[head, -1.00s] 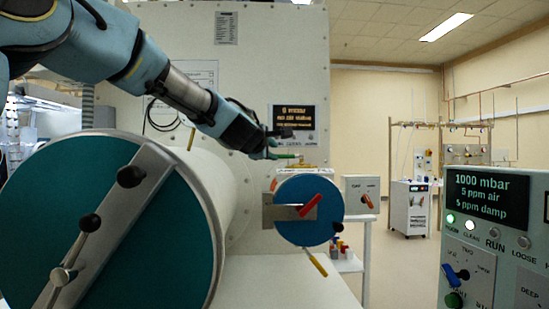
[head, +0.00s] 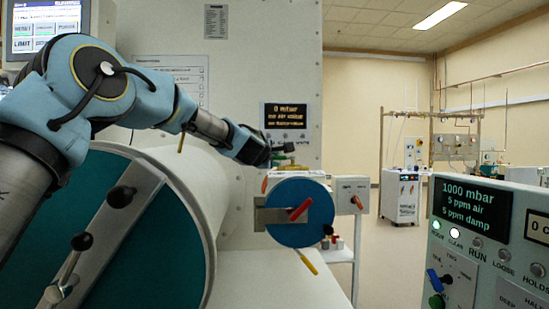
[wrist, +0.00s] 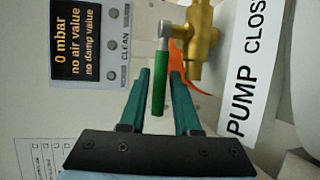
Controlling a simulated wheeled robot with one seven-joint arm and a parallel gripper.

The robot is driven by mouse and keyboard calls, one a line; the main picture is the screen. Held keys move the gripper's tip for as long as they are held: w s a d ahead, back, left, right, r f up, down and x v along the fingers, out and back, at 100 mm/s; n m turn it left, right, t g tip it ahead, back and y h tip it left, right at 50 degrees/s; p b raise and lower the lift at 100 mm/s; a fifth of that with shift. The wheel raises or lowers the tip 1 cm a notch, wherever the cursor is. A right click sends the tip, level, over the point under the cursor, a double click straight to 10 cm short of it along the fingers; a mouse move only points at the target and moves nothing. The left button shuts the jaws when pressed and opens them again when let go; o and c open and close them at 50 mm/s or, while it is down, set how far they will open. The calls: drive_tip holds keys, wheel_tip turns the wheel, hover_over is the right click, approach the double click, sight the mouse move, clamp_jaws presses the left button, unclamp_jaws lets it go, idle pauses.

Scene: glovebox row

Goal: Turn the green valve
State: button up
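The green valve handle (wrist: 159,92) is a straight green lever on a brass valve body (wrist: 201,42), seen in the wrist view. The lever's metal stem meets the brass at its upper end. My gripper (wrist: 160,73) is open, with one teal finger on each side of the green lever and a visible gap to both. In the head view my gripper (head: 277,155) is by the wall panel, above the small blue round door (head: 299,228). The valve there is small and partly hidden by my gripper.
A "PUMP CLOS…" label (wrist: 250,75) and an orange part (wrist: 190,84) are close to the valve. A "0 mbar" display (head: 286,115) is above it. The large teal round door (head: 115,255) is at left. A control panel (head: 485,240) stands at right.

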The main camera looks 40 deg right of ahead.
clamp_jaws()
idle(1.4)
